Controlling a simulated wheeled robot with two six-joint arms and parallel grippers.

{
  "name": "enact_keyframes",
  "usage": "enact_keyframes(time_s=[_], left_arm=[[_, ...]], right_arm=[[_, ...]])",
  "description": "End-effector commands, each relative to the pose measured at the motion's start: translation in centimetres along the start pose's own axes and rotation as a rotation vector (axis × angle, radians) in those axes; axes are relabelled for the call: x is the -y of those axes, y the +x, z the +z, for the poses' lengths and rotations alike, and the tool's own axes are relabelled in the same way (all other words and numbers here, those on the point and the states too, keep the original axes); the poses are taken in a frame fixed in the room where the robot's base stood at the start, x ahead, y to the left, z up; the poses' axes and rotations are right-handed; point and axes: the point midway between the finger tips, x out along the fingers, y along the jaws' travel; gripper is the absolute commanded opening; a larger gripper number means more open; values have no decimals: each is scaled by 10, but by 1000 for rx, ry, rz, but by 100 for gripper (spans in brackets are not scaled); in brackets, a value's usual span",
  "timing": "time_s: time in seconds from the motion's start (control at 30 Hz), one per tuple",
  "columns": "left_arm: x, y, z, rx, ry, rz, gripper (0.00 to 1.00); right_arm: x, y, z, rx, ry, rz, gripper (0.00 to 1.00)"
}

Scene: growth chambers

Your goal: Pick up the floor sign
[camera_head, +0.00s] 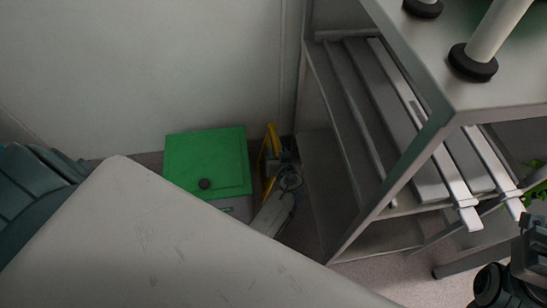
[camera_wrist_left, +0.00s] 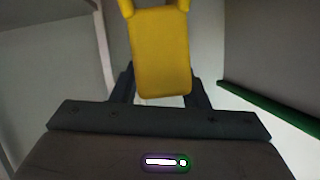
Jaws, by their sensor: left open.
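The yellow floor sign (camera_head: 265,152) stands on the floor in the head view, in the gap between a green-topped box and a metal shelf unit. My left gripper (camera_head: 282,157) is down beside it, small and partly mixed with the sign in the picture. In the left wrist view the sign's yellow panel (camera_wrist_left: 162,50) fills the upper middle. The dark fingers of my left gripper (camera_wrist_left: 162,80) are open, one on each side of the panel's lower end. I cannot tell whether either finger touches it.
The green box (camera_head: 205,157) with a black knob is close to the sign's left; a green edge (camera_wrist_left: 270,110) shows at right in the wrist view. The metal shelf unit (camera_head: 345,120) stands close on the right. A pale wall (camera_head: 180,70) is behind. The gap is narrow.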

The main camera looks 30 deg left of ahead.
Motion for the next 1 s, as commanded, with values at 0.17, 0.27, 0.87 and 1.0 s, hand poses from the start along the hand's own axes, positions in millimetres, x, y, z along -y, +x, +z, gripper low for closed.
enact_keyframes(time_s=[0.17,0.27,0.87,1.0], left_arm=[[0,0,0,0,0,0,41],[0,0,0,0,0,0,29],[0,0,0,0,0,0,0],[0,0,0,0,1,0,0]], right_arm=[[0,0,0,0,1,-4,36],[0,0,0,-1,1,-6,36],[0,0,-1,0,2,-6,36],[0,0,-1,0,2,-6,36]])
